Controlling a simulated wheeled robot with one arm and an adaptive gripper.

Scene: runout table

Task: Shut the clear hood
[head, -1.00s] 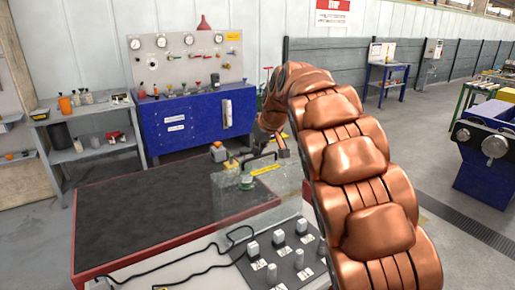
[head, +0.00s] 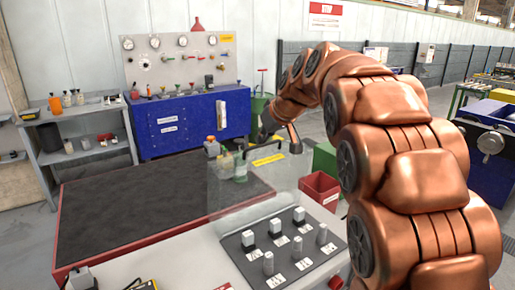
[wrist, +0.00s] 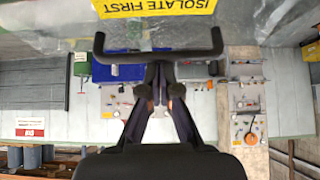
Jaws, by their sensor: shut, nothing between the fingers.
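The clear hood (head: 225,196) is a see-through panel over the right end of the dark-topped table. It seems to stand raised at a tilt; its exact angle is hard to tell. Its yellow label (head: 268,160) also shows in the wrist view (wrist: 155,8), upside down, reading "ISOLATE FIRST". The hood's black bar handle (wrist: 200,54) crosses in front of the fingertips in the wrist view. My gripper (wrist: 158,72) is shut and empty, its tips at the middle of the handle. Whether they touch it I cannot tell. In the head view my arm partly hides the gripper.
A control panel with several grey knobs (head: 254,260) lies in front of the hood. A greenish jar (head: 240,171) and an orange-capped bottle (head: 211,147) stand behind it. A red crate (head: 321,191) and a green box (head: 324,158) are to the right. The dark tabletop (head: 130,215) is clear.

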